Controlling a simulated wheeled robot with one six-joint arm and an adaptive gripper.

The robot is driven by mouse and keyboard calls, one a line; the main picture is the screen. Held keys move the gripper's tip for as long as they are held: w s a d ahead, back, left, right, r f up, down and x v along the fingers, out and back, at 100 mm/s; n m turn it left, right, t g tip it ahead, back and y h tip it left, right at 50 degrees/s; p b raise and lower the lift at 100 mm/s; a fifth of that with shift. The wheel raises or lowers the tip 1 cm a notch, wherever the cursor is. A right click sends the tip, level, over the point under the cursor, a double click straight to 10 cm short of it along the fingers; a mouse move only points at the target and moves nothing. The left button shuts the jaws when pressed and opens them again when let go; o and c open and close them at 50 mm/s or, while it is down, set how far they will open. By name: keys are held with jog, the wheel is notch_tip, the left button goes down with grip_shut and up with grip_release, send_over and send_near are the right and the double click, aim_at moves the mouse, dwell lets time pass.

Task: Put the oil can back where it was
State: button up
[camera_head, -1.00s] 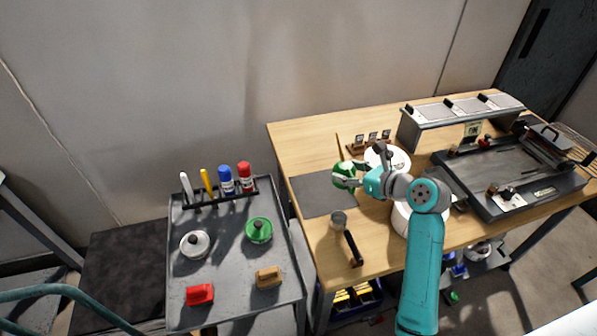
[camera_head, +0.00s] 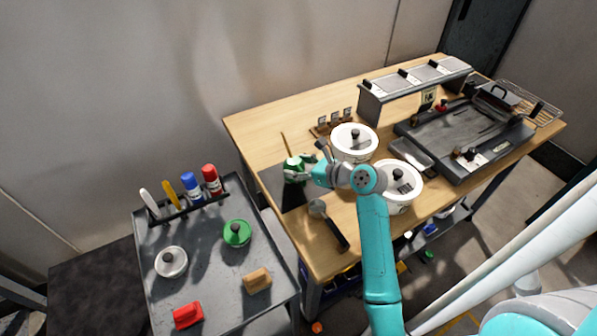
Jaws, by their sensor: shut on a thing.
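The green oil can (camera_head: 291,163) is in my gripper (camera_head: 299,174), with a thin brown spout-like stick rising above it. My gripper is shut on the can, and its fingers hide part of it. The can appears over the right part of a dark mat (camera_head: 270,181) on the wooden table. I cannot tell whether its base touches the mat.
A white lidded pot (camera_head: 346,151) and a second one (camera_head: 402,196) stand right of my gripper. A black-handled ladle (camera_head: 335,230) lies in front. A grey cart (camera_head: 205,263) with bottles and lids stands left. A griddle (camera_head: 465,140) fills the table's right.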

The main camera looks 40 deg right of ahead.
jog(key=shift+f, duration=1.15)
jog(key=shift+f, duration=0.1)
jog(key=o, duration=1.1)
jog(key=shift+c, duration=0.2)
jog(key=shift+s+d+r, duration=0.1)
jog(key=shift+s+r, duration=0.1)
jog(key=shift+s, duration=0.05)
jog(key=v, duration=1.1)
jog(key=shift+s+r, duration=0.15)
jog(key=shift+s, duration=0.05)
